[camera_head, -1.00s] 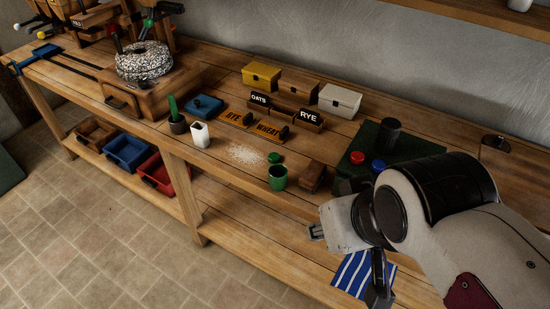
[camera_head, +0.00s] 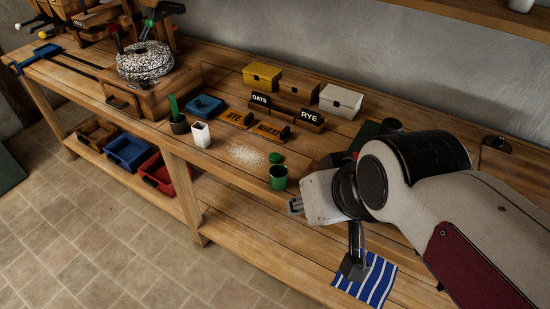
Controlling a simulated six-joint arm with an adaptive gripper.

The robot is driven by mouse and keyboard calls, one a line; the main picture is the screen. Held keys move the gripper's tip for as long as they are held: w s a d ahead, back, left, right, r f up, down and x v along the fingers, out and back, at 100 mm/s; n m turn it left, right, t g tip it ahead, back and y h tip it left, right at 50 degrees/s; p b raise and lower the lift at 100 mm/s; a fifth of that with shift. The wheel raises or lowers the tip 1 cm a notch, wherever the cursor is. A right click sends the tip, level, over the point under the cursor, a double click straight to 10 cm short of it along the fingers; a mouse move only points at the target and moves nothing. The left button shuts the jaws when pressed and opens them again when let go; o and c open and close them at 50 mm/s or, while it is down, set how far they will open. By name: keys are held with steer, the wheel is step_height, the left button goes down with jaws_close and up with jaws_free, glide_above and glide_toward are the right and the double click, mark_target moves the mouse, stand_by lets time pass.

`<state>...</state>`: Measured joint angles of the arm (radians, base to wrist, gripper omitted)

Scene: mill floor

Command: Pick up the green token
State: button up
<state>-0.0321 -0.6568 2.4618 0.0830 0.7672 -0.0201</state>
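A small round green piece (camera_head: 275,158), which looks like the green token, lies on the bench top just behind a green cup (camera_head: 278,178). My gripper (camera_head: 354,266) points down at the right of the view, in front of the bench's front edge and above a striped cloth. It is apart from the green piece, to its right and nearer the camera. Its dark fingers are seen edge-on, so their gap is unclear. I see nothing held in it.
A white cup (camera_head: 200,134), a blue box (camera_head: 205,106), label plates (camera_head: 271,131) and small boxes (camera_head: 340,100) stand around. Spilled grain (camera_head: 246,156) lies left of the green piece. The blue-striped cloth (camera_head: 372,282) is on the lower shelf.

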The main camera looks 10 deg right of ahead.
steer(key=w+a+r+m+t, duration=0.1)
steer(key=w+a+m+t, duration=0.15)
steer(key=w, duration=0.85)
steer(key=w+a+m+t, duration=0.15)
steer(key=w+a, duration=0.25)
steer(key=w, duration=0.7)
steer(key=w+a+r+m+t, duration=0.1)
steer(key=w+a+t, duration=0.15)
steer(key=w, duration=0.85)
steer(key=w+d+f+m+h, duration=0.2)
steer(key=w+f+m+h, duration=0.25)
steer(key=f+h, duration=0.4)
steer(key=s+f+h, duration=0.2)
steer(key=f, duration=0.1)
steer(key=s+d+f+m+g+h, duration=0.1)
steer(key=s+f+h, duration=0.1)
steer(key=f, duration=0.2)
steer(key=s+d+f+g+h, duration=0.1)
steer(key=s+f+h, duration=0.1)
steer(key=f, duration=0.2)
steer(key=shift+f+h, duration=0.15)
steer(key=shift+h, duration=0.1)
steer(key=shift+s+d+f, duration=0.1)
steer(key=shift+s+f, duration=0.05)
steer(key=shift+s, duration=0.15)
steer(key=shift+f, duration=0.1)
